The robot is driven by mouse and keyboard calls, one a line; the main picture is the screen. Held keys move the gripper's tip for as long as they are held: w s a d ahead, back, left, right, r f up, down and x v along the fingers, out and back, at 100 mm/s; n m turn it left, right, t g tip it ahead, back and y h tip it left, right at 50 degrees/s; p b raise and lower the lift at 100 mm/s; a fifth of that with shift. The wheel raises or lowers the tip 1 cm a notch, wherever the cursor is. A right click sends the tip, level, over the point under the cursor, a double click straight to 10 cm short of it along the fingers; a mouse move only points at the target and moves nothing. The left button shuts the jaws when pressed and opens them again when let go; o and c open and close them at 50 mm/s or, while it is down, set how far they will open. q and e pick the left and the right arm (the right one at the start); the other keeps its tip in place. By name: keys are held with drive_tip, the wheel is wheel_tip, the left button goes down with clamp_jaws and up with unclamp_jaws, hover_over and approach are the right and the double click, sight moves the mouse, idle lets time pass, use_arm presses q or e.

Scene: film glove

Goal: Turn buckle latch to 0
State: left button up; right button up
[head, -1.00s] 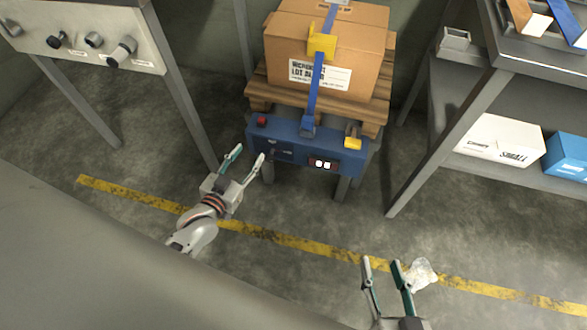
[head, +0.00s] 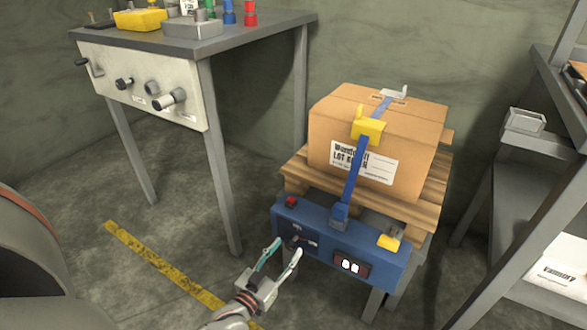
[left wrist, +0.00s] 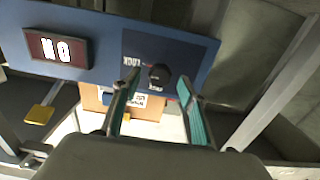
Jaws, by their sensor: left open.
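The cardboard box (head: 375,135) sits on a wooden pallet, with a blue strap (head: 354,178) over it. A yellow buckle (head: 368,131) is on the strap at the box's front top edge. Below is a blue control panel (head: 318,262) with a dark knob, which shows in the left wrist view (left wrist: 159,74). I cannot tell which part is the buckle latch. My left gripper (head: 287,250) is open at the panel's left part. In the left wrist view, its fingers (left wrist: 152,84) lie on either side of the knob; contact is unclear. My right gripper is out of view.
The panel has a lit display (head: 350,266), a red button (head: 291,202) and a yellow part (head: 389,242). A grey bench (head: 140,85) with knobs stands at the left. Shelving (head: 511,190) stands at the right. Open floor lies left of the panel.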

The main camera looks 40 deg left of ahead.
sight(289, 247)
use_arm(q)
drive_tip(key=shift+b+x, duration=0.35)
drive_tip(key=shift+x, duration=1.2)
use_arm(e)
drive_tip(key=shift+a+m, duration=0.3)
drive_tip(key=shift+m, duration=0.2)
use_arm(q)
drive_tip(key=c, duration=1.1)
